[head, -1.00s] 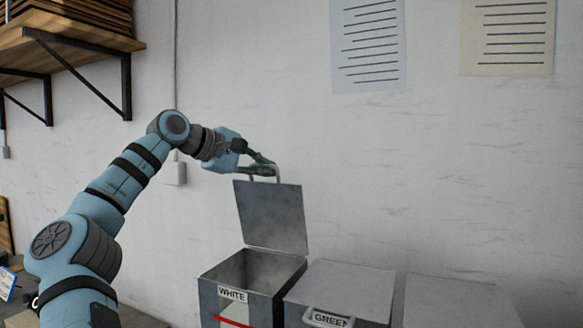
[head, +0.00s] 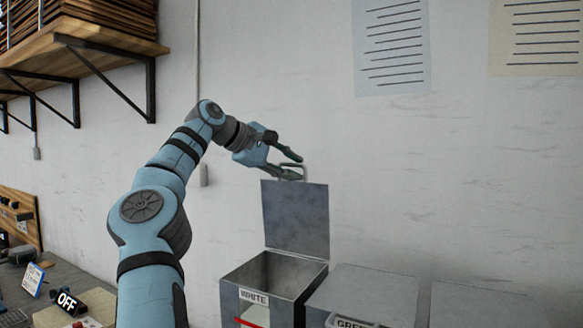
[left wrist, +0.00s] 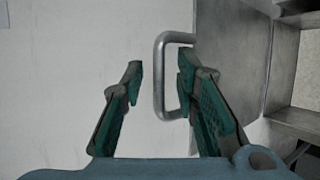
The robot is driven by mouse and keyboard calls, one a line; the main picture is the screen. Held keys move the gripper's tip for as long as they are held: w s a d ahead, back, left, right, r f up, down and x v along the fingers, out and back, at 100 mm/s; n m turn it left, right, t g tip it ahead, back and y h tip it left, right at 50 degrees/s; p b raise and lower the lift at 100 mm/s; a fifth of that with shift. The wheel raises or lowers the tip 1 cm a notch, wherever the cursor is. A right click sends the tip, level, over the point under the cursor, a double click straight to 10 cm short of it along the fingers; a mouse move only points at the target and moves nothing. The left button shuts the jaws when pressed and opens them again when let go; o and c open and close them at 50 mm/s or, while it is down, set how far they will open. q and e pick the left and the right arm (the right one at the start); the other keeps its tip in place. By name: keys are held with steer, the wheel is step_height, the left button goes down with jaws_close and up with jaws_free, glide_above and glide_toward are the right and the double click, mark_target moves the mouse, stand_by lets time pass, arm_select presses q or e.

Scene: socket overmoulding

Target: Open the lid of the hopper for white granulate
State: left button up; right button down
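The hopper labelled WHITE (head: 232,300) stands against the wall with its grey lid (head: 297,220) raised upright. Its inside looks open and hollow, and no granulate can be made out. The lid's metal handle (head: 291,168) is at the lid's top edge. My left gripper (head: 296,168) is beside the handle with its fingers spread. In the left wrist view the left gripper (left wrist: 158,80) is open, and the handle (left wrist: 160,75) lies close to the right finger, with its side bar between the fingertips. Whether finger and handle touch cannot be told. My right gripper is not in view.
The hopper labelled GREEN (head: 365,290) stands right of the white one with its lid shut. Another closed grey hopper (head: 480,305) is farther right. A wooden shelf (head: 85,45) hangs upper left.

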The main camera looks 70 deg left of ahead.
arm_select(q)
steer(key=v, duration=1.2)
steer(key=shift+s+f, duration=0.1)
